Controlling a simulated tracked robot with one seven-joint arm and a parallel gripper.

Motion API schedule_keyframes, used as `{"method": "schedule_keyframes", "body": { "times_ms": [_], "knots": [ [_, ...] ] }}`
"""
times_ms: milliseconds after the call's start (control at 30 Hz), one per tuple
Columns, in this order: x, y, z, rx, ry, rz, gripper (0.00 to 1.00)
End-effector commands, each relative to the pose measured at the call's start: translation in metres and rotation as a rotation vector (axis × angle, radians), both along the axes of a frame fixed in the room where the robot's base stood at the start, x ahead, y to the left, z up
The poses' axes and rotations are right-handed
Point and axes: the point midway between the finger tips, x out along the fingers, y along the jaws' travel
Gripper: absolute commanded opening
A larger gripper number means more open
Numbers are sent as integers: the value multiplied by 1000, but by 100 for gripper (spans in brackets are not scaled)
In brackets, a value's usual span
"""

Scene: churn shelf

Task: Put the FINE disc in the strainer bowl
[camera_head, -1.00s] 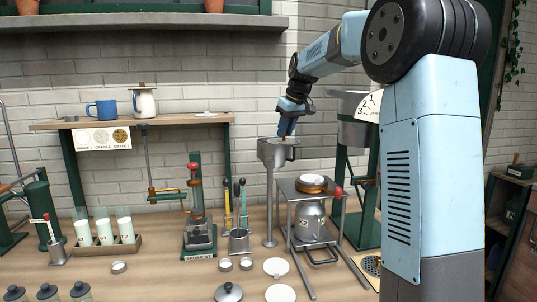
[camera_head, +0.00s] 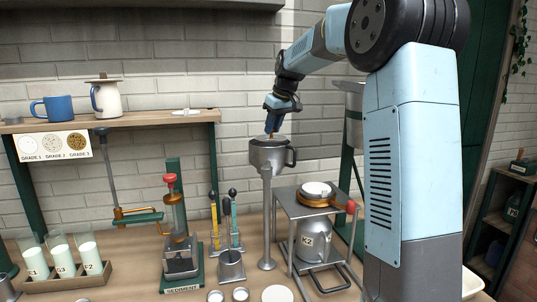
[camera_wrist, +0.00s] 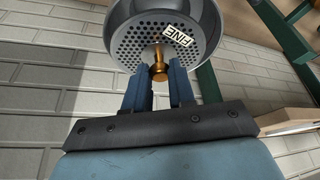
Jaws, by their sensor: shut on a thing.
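The strainer bowl (camera_head: 266,157) is a grey metal bowl with a handle at its right, upright on a tall stand. In the wrist view its wall (camera_wrist: 209,22) curves around the FINE disc (camera_wrist: 140,44), a perforated grey plate with a white FINE label. The disc lies within the bowl's rim; whether it is fully seated I cannot tell. My gripper (camera_wrist: 158,75) is shut on the disc's brass knob (camera_wrist: 159,66). In the head view my gripper (camera_head: 271,131) points down over the bowl, and the disc is hidden there.
A metal stand (camera_head: 307,209) with a brass ring and a K2 can is right of the bowl. The sediment device (camera_head: 179,240) and a tool holder (camera_head: 231,265) are at its left. A wooden shelf (camera_head: 130,122) with mugs is further left. Several glasses stand in a tray at lower left.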

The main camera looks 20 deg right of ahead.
Motion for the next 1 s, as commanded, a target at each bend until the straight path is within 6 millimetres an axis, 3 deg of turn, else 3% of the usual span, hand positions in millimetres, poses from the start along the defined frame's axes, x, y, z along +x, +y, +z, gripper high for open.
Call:
{"method": "schedule_keyframes", "body": {
  "times_ms": [200, 433, 633, 1000],
  "knots": [
    [0, 9, -34, 0, 2, 12, 0],
    [0, 11, -49, 0, 1, 14, 0],
    [0, 12, -73, 0, 1, 17, 0],
    [0, 12, -80, 0, 0, 16, 0]
  ]
}}
